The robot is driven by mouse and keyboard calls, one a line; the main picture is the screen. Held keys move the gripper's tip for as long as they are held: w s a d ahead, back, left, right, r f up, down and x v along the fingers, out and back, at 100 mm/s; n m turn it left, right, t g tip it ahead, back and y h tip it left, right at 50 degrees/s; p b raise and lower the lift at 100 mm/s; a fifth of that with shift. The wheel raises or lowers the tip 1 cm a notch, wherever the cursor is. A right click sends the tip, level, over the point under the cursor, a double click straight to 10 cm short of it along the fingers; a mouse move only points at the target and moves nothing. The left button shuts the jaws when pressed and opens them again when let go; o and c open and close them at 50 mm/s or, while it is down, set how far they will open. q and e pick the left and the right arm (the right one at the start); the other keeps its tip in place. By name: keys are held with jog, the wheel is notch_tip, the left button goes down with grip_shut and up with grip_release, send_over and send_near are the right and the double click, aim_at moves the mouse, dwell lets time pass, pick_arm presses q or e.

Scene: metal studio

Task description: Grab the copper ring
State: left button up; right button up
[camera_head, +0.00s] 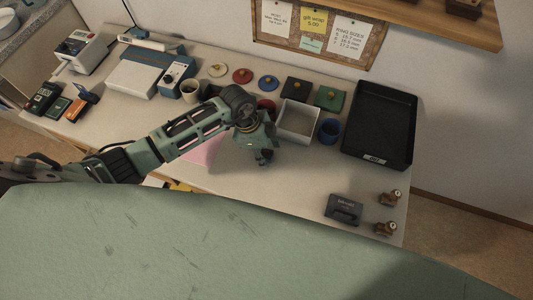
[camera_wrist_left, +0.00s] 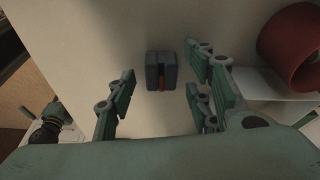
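In the left wrist view a small dark grey block (camera_wrist_left: 153,72) stands on the pale tabletop. In the head view my left gripper (camera_head: 264,157) points down over the middle of the table; I cannot make out the block or the ring there.
A red cylinder (camera_wrist_left: 292,48) stands close to the right fingers in the wrist view. Behind the gripper are a white square bin (camera_head: 297,121), a blue cup (camera_head: 330,131) and a black tray (camera_head: 380,125). A dark grey case (camera_head: 344,209) lies front right. Table between is clear.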

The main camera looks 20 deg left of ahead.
pick_arm(q)
jog(key=c, duration=0.8)
jog(key=shift+r, duration=0.1)
